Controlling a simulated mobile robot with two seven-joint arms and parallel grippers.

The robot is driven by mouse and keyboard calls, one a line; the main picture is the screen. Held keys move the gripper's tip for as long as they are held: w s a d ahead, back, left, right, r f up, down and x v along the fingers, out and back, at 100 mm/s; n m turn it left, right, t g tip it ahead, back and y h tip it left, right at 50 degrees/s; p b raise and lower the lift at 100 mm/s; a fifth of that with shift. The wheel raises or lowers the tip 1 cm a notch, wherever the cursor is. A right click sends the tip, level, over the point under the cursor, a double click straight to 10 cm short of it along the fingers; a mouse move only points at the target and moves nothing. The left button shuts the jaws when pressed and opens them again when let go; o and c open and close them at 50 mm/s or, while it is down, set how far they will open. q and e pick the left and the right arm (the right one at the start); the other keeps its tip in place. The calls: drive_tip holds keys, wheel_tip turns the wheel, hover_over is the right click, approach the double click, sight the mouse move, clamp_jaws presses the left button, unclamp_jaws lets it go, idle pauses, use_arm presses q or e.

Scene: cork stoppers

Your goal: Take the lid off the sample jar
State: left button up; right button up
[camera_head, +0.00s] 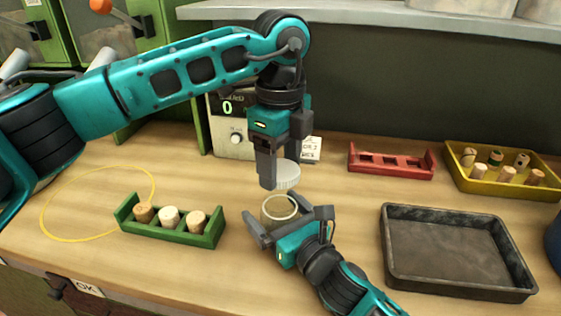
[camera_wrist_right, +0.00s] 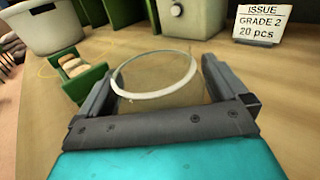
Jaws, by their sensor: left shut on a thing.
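The glass sample jar (camera_head: 267,219) stands upright on the bench with its pale round rim open. My left gripper (camera_head: 281,180) is shut on the ribbed whitish lid (camera_head: 288,176), which it holds just above the jar, clear of the rim. My right gripper (camera_head: 288,228) is low at the bench, one finger on each side of the jar, and appears shut on its sides. The right wrist view shows the jar's rim (camera_wrist_right: 150,93) between the fingers; the exact finger contact is hard to see through the glass.
A green rack (camera_head: 172,236) with three corks stands to the left, beside a yellow ring (camera_head: 43,222). A dark tray (camera_head: 460,287) lies to the right. A red rack (camera_head: 391,172) and a yellow tray of corks (camera_head: 507,187) are behind it. A counter box (camera_head: 233,148) stands at the back.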

drive_tip(key=shift+s, duration=0.1)
use_arm(q)
drive_tip(key=shift+r, duration=0.1)
use_arm(e)
drive_tip(key=v, duration=1)
drive_tip(key=shift+s+d, duration=0.25)
drive_tip(key=shift+s, duration=0.05)
drive_tip(key=shift+s+d, duration=0.35)
drive_tip(key=shift+s, duration=0.1)
drive_tip(key=shift+r, duration=0.1)
